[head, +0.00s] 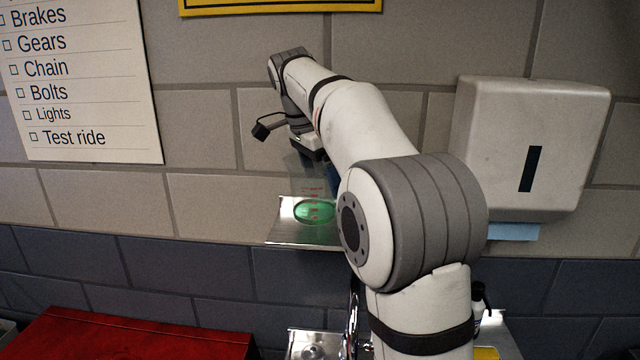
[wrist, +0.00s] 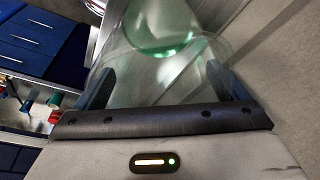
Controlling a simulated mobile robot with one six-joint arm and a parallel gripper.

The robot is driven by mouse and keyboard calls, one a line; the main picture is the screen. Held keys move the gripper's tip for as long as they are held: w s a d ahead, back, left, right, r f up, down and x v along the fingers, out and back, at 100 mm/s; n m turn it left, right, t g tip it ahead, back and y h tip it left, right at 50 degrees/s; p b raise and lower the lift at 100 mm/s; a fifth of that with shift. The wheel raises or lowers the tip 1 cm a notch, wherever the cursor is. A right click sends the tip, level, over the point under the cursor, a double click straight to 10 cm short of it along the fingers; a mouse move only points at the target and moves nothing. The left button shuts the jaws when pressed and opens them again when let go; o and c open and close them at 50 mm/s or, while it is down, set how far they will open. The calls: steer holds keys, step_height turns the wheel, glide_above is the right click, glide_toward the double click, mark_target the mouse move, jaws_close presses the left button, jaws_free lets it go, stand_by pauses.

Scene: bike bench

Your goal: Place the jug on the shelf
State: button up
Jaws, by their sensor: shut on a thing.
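The jug (head: 313,211) is clear, with green liquid low inside and red marks on its side. In the head view it is over the bright metal shelf (head: 287,233) on the wall, and I cannot tell whether its base touches the shelf. My gripper (head: 308,158) is at the jug's upper part, partly hidden by my arm. In the wrist view the clear jug (wrist: 163,38) stands between the two dark fingers of my gripper (wrist: 160,88), which is shut on it. My arm hides the right part of the shelf.
A paper towel dispenser (head: 530,145) hangs on the wall to the right. A checklist sign (head: 80,85) is at upper left. A red box (head: 125,338) is below left, and a metal surface (head: 308,347) lies low in the middle. The wall left of the shelf is clear.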

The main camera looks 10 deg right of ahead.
steer(key=shift+s+f, duration=0.1)
steer(key=shift+f, duration=0.5)
steer(key=shift+w+d+f+p, duration=0.1)
steer(key=shift+w+f+p, duration=0.2)
steer(key=shift+f+p, duration=0.25)
steer(key=shift+f, duration=0.15)
steer(key=o, duration=0.9)
steer(key=v, duration=1.2)
steer(key=shift+s, duration=0.1)
